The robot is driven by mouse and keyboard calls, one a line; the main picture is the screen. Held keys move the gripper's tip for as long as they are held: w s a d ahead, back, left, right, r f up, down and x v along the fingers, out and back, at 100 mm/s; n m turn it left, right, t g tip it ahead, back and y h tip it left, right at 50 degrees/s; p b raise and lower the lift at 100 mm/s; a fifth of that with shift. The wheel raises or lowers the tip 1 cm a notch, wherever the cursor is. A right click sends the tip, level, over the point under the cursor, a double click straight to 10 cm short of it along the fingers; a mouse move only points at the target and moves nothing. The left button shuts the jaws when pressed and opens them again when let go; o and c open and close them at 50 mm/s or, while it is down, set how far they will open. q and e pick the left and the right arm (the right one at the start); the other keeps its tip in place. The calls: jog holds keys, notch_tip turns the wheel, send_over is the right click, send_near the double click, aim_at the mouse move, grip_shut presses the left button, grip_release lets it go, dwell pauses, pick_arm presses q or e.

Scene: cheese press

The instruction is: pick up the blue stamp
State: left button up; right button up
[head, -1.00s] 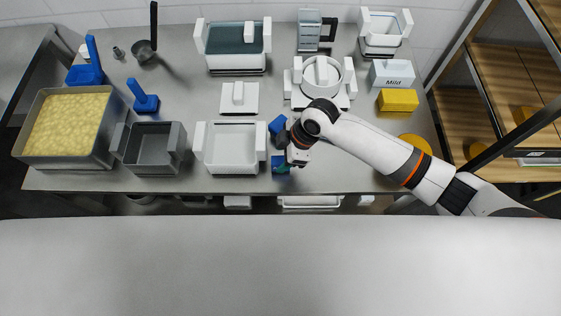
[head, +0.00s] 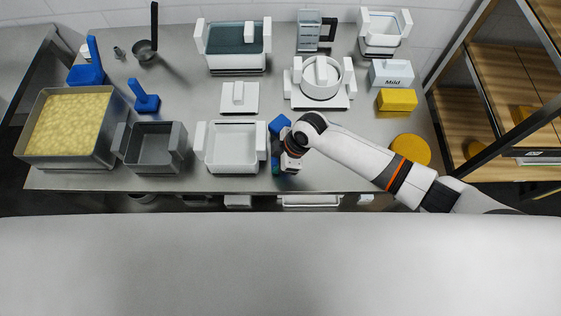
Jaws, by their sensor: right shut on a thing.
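The blue stamp (head: 279,124) is a small blue block at the front of the steel table, right of the white square mould. Its lower part is partly covered by my right wrist. My right gripper (head: 283,160) points down at this spot and is shut on the stamp, though the wrist hides the fingertips and the exact grip. A small teal-green piece (head: 277,171) shows just below, close beside the gripper. My left gripper is out of view.
The white square mould (head: 208,160) stands close on the left, and a grey mould (head: 153,167) beyond it. A white round mould on a base (head: 341,101) is behind. A yellow block (head: 397,100) and yellow disc (head: 411,147) are to the right. The table's front edge is near.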

jog(key=shift+r, duration=0.1)
notch_tip(320, 180, up, 18)
jog(key=b, duration=0.1)
dwell(0.6)
